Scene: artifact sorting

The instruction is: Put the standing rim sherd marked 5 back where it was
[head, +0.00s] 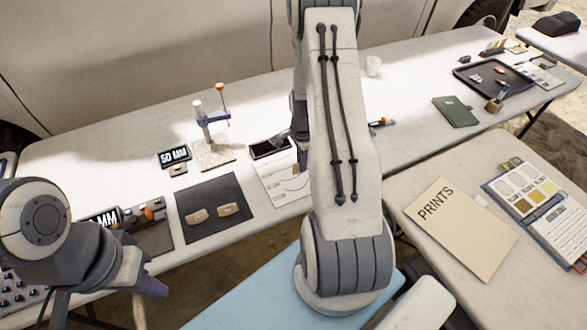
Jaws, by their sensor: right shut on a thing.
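I cannot make out the standing rim sherd marked 5 in the head view. Two flat tan sherds, a left one (197,216) and a right one (229,209), lie on a dark mat (212,190); their marks are too small to read. My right arm crosses the middle of the view and hides the table behind it. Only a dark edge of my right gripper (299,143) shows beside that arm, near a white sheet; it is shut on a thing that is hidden. My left gripper (146,284) is at the lower left, short of the table's front edge, its fingertips unclear.
A small stand (206,130) with a clamp rises left of centre, beside a black "50 MM" sign (174,156). A dark tray (493,76) and a green book (456,111) lie at the right. A "PRINTS" folder (460,230) lies on the near right table.

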